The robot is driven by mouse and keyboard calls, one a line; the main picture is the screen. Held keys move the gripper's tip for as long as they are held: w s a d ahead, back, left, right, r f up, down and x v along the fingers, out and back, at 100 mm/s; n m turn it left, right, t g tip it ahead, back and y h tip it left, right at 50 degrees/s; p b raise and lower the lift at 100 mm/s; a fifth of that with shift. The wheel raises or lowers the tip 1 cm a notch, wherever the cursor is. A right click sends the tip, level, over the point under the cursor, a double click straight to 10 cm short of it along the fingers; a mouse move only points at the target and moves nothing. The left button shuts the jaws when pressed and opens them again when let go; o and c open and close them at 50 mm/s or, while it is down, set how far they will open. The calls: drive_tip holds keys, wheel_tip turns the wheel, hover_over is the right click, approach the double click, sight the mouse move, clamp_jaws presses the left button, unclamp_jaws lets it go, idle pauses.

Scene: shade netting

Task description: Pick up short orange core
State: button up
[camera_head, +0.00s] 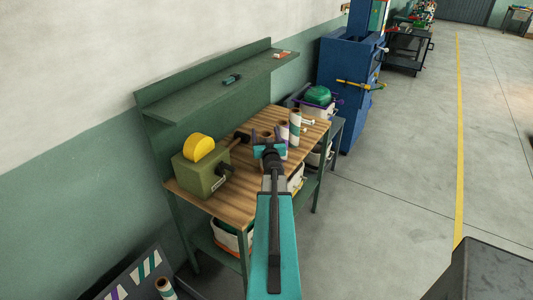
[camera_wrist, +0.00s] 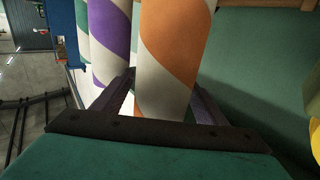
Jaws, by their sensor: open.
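The orange-and-white striped core (camera_wrist: 174,45) stands large in the middle of the wrist view, with its upper part cut off by the frame edge. My gripper (camera_wrist: 163,84) is open, with one finger on each side of this core. I cannot tell whether either finger touches it. In the head view my gripper (camera_head: 268,146) is over the wooden bench top and hides most of the orange core.
A purple-striped core (camera_wrist: 110,45) stands close by on the left, with a teal-striped one (camera_wrist: 82,30) behind it. The bench (camera_head: 235,203) also holds a green box-like device (camera_head: 203,172) with a yellow wheel. A green shelf (camera_head: 225,88) runs along the back.

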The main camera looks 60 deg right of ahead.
idle(0.4)
drive_tip(key=c, duration=1.6)
drive_tip(key=shift+r, duration=0.1)
